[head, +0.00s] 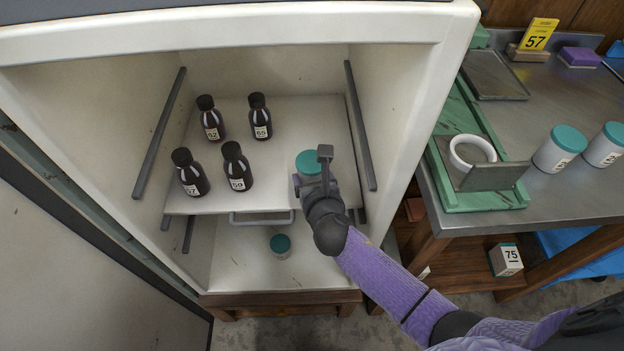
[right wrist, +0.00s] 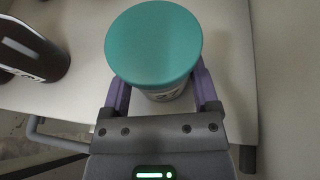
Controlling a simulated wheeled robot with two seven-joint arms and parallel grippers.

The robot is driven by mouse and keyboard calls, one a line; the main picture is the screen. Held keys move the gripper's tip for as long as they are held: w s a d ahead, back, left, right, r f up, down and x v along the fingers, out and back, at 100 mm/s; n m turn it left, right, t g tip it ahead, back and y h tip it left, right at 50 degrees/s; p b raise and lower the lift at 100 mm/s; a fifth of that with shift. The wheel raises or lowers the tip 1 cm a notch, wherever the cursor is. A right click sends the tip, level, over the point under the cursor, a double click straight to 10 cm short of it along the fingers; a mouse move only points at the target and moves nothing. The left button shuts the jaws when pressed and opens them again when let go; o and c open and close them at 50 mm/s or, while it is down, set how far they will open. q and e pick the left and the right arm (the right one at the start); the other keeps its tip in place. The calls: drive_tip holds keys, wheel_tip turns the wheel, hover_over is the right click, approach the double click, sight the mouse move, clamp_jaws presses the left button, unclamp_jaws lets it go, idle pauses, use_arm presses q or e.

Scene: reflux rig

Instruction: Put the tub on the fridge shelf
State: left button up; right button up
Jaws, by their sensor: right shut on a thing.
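A white tub with a teal lid (head: 309,163) is at the right part of the fridge's upper shelf (head: 283,186). My right gripper (head: 312,180) reaches into the fridge and is shut on this tub. In the right wrist view the tub's lid (right wrist: 154,45) lies between the two purple fingers of the right gripper (right wrist: 160,88), with part of a label showing below it. The white shelf (right wrist: 75,95) shows under and around the tub; whether its base touches the shelf is hard to tell. My left gripper is not in view.
Several dark numbered bottles (head: 238,166) stand on the left of the same shelf. Teal-lidded tubs (head: 560,149) and a green rack (head: 480,170) are on the metal bench at right. Fridge side walls (head: 385,110) flank the arm.

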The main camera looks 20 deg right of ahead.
drive_tip(key=shift+f, duration=0.1)
drive_tip(key=o, duration=0.9)
drive_tip(key=shift+o, duration=1.1)
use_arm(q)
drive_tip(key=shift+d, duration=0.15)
use_arm(e)
drive_tip(key=shift+r, duration=0.25)
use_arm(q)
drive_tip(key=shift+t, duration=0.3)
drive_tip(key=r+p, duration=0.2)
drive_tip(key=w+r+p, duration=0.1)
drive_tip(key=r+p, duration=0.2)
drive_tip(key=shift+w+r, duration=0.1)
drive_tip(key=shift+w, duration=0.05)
use_arm(e)
drive_tip(key=v, duration=1.2)
drive_tip(key=shift+f, duration=0.1)
